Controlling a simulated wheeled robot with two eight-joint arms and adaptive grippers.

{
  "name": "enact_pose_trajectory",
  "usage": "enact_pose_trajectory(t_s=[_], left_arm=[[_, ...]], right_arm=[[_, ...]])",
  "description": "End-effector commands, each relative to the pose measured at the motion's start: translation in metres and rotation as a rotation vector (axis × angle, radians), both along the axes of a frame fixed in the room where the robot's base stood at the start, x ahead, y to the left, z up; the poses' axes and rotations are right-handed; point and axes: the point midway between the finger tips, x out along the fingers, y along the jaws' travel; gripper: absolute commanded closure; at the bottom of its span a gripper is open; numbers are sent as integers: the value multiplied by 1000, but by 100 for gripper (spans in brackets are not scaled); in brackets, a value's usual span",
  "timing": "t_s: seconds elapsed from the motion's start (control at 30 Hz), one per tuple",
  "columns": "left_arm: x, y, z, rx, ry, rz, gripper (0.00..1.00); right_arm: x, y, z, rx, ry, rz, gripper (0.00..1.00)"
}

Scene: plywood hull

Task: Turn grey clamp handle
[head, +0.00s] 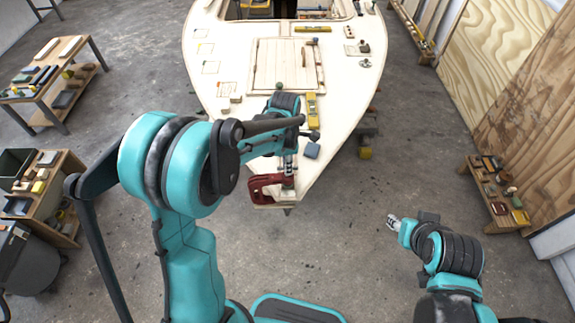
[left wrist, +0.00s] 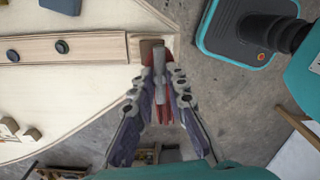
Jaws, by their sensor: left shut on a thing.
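A red clamp (head: 264,187) sits at the pointed front tip of the plywood hull (head: 225,60). Its red body also shows between and behind my fingers in the left wrist view (left wrist: 167,113). The grey clamp handle (left wrist: 159,58) stands between the fingertips of my left gripper (left wrist: 159,78), which is shut on it. In the head view my left gripper (head: 289,165) is just above the clamp, and the handle is mostly hidden by it. My right gripper (head: 394,222) is out over the floor at the right, away from the hull; its finger opening is too small to judge.
A low wooden bench (head: 492,205) with small items stands at the right. Two tables with tools stand at the left. The floor around the hull tip is clear.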

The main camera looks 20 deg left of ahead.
Motion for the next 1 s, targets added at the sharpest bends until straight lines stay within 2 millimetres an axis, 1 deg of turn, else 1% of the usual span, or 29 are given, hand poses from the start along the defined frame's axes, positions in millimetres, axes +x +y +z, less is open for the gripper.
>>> enact_pose_trajectory(t_s=[0.3, 0.77, 0.8, 0.87, 0.9, 1.0], left_arm=[[0, 0, -1, 1, 1, 96, 100], [0, 0, -1, 0, 2, 107, 100], [0, 0, -1, -1, 2, 107, 81], [0, 0, -1, -1, 2, 107, 65], [0, 0, 0, -1, 2, 107, 62], [0, 0, 0, -1, 2, 106, 62]], right_arm=[[0, 0, -1, 0, 0, 0, 60], [0, 0, -1, 0, 0, 0, 60], [0, 0, -1, 0, 0, 0, 60], [0, 0, -1, 0, 0, 0, 60], [0, 0, -1, 0, 0, 0, 60], [0, 0, -1, 0, 0, 0, 60]])
